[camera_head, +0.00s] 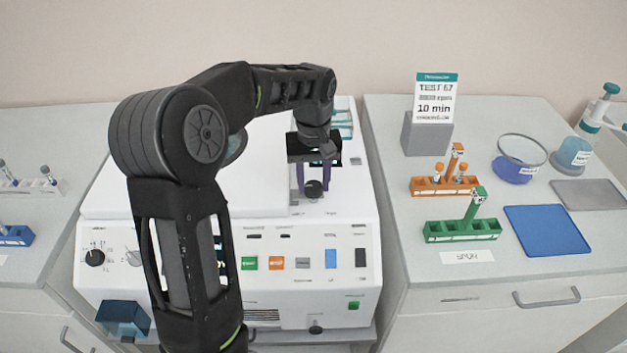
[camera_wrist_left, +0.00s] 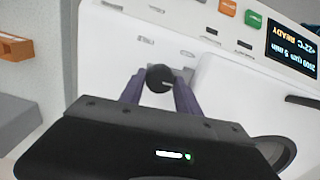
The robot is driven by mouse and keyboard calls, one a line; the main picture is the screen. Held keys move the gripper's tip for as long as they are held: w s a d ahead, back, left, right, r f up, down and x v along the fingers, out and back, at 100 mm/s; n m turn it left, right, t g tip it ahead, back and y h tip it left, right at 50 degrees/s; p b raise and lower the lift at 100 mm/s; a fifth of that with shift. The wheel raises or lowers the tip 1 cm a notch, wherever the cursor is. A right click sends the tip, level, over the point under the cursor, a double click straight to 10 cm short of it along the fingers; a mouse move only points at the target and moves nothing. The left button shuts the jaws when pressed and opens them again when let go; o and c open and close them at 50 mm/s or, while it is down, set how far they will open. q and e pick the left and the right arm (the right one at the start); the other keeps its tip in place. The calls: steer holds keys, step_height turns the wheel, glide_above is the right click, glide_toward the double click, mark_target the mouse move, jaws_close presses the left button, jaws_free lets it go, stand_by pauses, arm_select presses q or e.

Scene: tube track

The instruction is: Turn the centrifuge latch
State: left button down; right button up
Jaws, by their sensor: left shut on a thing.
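The centrifuge (camera_head: 262,215) is a white machine in the middle, with a front panel of knobs and coloured buttons. Its latch (camera_head: 313,188) is a round black knob on the top near the right front. My left gripper (camera_head: 313,180) reaches down from above, its purple fingers on either side of the knob. In the left wrist view the left gripper (camera_wrist_left: 160,84) is shut on the black latch knob (camera_wrist_left: 159,77). My left arm covers part of the centrifuge's front and lid. My right gripper is not in view.
On the right bench are an orange rack (camera_head: 447,184), a green rack (camera_head: 462,230), a blue mat (camera_head: 547,230), a grey mat (camera_head: 590,194) and a sign (camera_head: 436,97) on a grey block. More racks stand on the left bench (camera_head: 60,235).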

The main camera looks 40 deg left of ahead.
mark_target(313, 185)
arm_select(q)
steer(key=shift+m, duration=0.6)
steer(key=c, duration=0.9)
jaws_free()
steer(key=shift+o, duration=0.2)
steer(key=shift+r, duration=0.1)
step_height(313, 185, up, 8)
steer(key=shift+f+b, duration=0.15)
steer(key=shift+b, duration=0.2)
